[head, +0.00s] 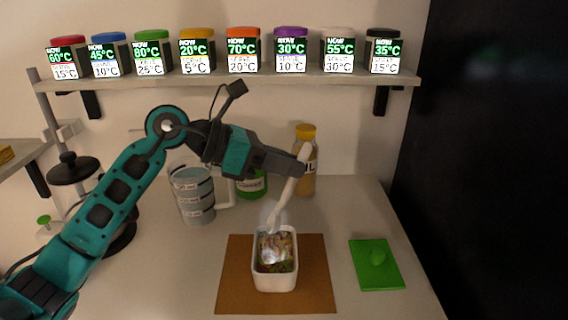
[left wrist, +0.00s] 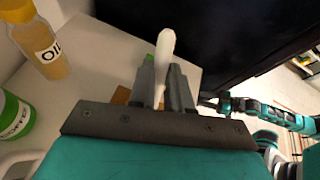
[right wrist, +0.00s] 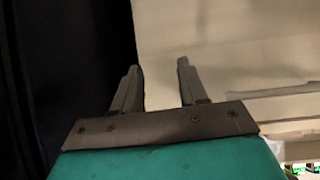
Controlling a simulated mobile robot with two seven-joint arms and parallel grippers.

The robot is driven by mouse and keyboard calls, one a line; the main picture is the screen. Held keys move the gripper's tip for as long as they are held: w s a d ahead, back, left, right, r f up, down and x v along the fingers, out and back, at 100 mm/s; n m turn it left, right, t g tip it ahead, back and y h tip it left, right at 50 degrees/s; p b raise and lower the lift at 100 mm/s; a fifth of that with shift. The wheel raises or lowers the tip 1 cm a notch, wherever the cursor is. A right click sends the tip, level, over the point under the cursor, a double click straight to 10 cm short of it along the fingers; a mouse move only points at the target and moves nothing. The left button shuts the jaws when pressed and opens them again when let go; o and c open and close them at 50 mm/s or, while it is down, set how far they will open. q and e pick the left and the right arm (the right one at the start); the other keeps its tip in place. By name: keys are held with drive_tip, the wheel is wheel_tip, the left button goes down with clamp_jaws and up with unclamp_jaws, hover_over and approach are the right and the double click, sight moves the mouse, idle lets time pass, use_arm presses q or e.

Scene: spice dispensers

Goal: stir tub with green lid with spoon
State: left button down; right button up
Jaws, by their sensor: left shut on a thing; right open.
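The white tub (head: 275,282) stands open on a brown mat, with mixed, shiny contents inside. Its green lid (head: 377,268) lies flat on the counter to the right of the mat. My left gripper (head: 300,172) is shut on the white spoon (head: 286,192), above and behind the tub. The spoon slants down, its lower end at the tub's opening; I cannot tell how deep it reaches. The spoon's handle also shows between the fingers in the left wrist view (left wrist: 163,62). My right gripper (right wrist: 158,85) is open and empty, seen only in the right wrist view.
The brown mat (head: 232,290) lies under the tub. An oil bottle (head: 309,165) with a yellow cap, a green container (head: 252,187) and a clear measuring jug (head: 192,195) stand behind. A shelf (head: 230,79) of several spice dispensers runs above. The counter's front right is clear.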

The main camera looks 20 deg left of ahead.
use_arm(q)
drive_tip(key=shift+w+d+f, duration=0.35)
drive_tip(key=shift+f, duration=0.1)
wheel_tip(320, 180, down, 8)
drive_tip(key=s+a+b, duration=0.1)
drive_tip(key=b, duration=0.5)
drive_tip(key=shift+b, duration=0.35)
use_arm(e)
drive_tip(key=shift+y, duration=0.4)
drive_tip(key=f, duration=0.1)
drive_tip(key=a+f, duration=0.1)
drive_tip(key=f, duration=0.2)
drive_tip(key=shift+w+a+f, duration=0.25)
drive_tip(key=shift+w+f, duration=0.1)
drive_tip(key=shift+w, duration=0.05)
